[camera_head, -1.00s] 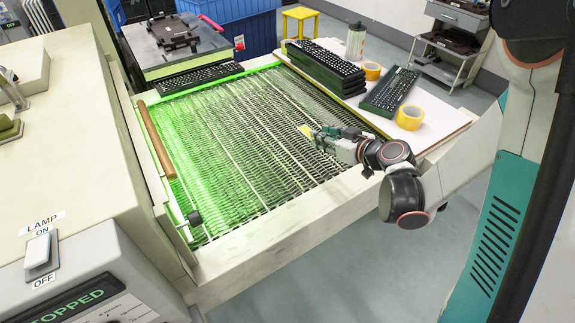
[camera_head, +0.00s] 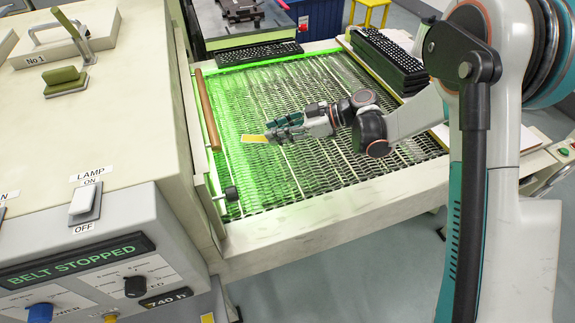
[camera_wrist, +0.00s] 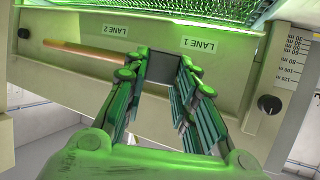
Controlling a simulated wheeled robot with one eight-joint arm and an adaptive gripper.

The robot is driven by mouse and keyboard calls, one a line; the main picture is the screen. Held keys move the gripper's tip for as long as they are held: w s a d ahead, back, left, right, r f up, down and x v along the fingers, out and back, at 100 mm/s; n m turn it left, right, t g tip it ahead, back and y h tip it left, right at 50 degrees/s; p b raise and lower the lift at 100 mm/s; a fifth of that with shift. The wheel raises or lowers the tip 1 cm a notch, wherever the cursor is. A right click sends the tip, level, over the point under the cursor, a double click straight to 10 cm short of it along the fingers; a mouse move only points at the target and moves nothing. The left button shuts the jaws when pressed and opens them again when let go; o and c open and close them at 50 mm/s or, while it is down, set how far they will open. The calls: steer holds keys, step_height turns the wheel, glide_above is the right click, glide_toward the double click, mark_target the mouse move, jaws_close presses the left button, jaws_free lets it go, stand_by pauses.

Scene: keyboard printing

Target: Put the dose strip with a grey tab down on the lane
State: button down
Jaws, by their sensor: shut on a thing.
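My gripper (camera_head: 276,134) is shut on the dose strip (camera_head: 254,138), whose yellow end sticks out to the left of the fingertips in the head view. In the wrist view a dark grey piece, likely its tab (camera_wrist: 162,67), sits between the fingertips (camera_wrist: 160,72); the rest of the strip is hidden there. The strip is above the green-lit mesh belt (camera_head: 270,190), towards the machine's mouth; the exact height is unclear. Labels "LANE 2" (camera_wrist: 109,31) and "LANE 1" (camera_wrist: 199,46) show on the machine face beyond the fingers.
A brown bar (camera_head: 207,110) runs along the machine's mouth, with a black knob (camera_head: 231,193) near it. A keyboard (camera_head: 258,53) lies at the belt's far end. Stacked keyboards (camera_head: 390,60) stand at the back right. The panel reads "BELT STOPPED" (camera_head: 75,262). The near belt is clear.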

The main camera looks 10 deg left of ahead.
mark_target(280, 174)
step_height(280, 174, down, 14)
steer(key=b, duration=0.4)
steer(key=shift+r, duration=0.1)
steer(key=shift+f+b, duration=0.45)
steer(key=shift+b, duration=0.15)
steer(key=shift+s+f, duration=0.1)
steer(key=shift+f, duration=0.05)
steer(key=c, duration=1.3)
jaws_free()
steer(key=shift+d, duration=0.1)
